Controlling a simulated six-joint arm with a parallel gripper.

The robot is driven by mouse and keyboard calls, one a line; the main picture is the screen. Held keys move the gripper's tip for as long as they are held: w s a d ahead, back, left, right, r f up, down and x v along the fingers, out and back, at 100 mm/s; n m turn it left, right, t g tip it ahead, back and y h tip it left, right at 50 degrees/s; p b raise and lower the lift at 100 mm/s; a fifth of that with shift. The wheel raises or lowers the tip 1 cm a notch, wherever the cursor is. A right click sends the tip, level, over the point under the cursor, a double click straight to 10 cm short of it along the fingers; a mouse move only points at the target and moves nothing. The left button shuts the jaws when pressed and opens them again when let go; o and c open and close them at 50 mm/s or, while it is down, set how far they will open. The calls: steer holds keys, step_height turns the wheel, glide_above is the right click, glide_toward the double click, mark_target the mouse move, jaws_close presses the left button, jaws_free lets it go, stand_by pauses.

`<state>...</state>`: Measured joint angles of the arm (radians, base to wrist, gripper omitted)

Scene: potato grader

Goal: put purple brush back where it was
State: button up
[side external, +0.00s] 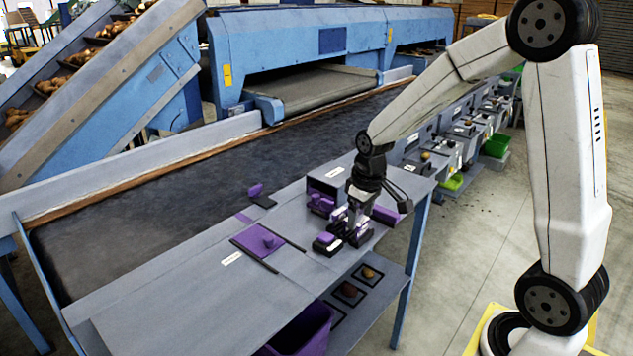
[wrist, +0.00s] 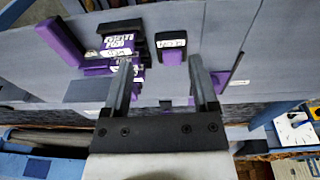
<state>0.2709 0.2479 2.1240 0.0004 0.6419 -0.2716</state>
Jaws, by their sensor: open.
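My gripper (side external: 350,228) points down over the right part of the grey table, close to a group of purple-and-black items. In the wrist view its two fingers (wrist: 162,78) are apart. A purple-and-black piece with a white label (wrist: 172,48) lies just beyond the gap between the fingertips. A stack of labelled purple-and-black pieces (wrist: 115,48) lies by the left finger. In the side view, purple-and-black pieces (side external: 327,243) lie beside the fingers, and more purple pieces (side external: 320,204) lie behind them. I cannot tell which piece is the purple brush.
A purple mat (side external: 250,238) with a purple knob-like piece (side external: 267,241) lies left on the table (side external: 190,275). A purple block on a dark base (side external: 257,192) stands near the dark conveyor (side external: 150,205). A purple bin (side external: 303,335) sits below. The table's front left is clear.

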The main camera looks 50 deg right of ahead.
steer(key=s+a+f+t, duration=0.1)
steer(key=s+a+f, duration=0.1)
steer(key=s+a, duration=0.7)
steer(key=shift+a+f, duration=0.25)
steer(key=shift+a, duration=0.45)
